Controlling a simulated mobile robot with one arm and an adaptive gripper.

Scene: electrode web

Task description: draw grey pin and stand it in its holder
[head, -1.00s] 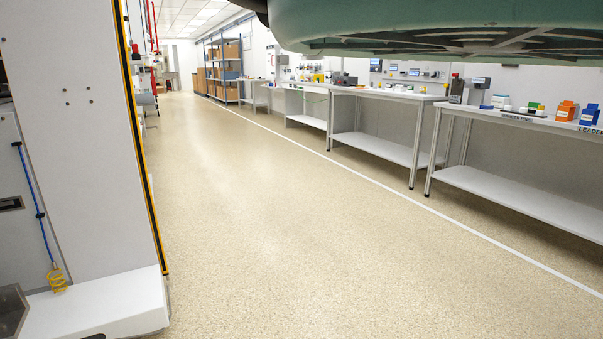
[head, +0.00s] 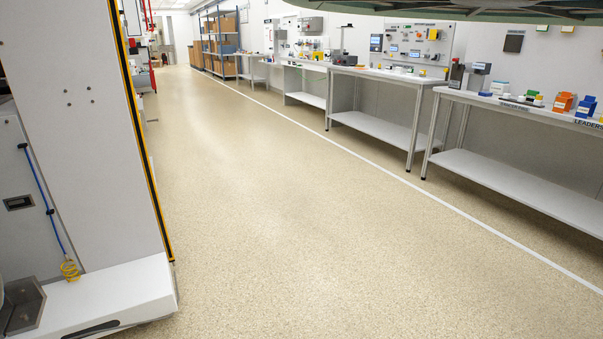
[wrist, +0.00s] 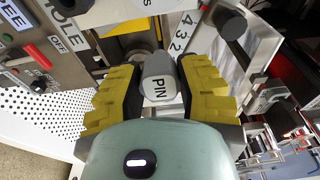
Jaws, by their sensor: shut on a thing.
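The grey pin (wrist: 159,77) shows in the wrist view as a grey rounded head marked "PIN". My gripper (wrist: 158,88) has its yellow-padded fingers on both sides of this head and is shut on it. The pin's lower part is hidden behind its head, so I cannot tell how far it is in or out of anything. I cannot make out its holder in any view. The head view does not show my gripper or the pin.
In the wrist view, a panel with a red lever (wrist: 35,56) and an OFF label is at left. A metal plate numbered 4, 3, 2 (wrist: 180,35) and a black knob (wrist: 232,25) are close at right. In the head view, workbenches (head: 510,178) line the right; the floor (head: 270,210) is clear.

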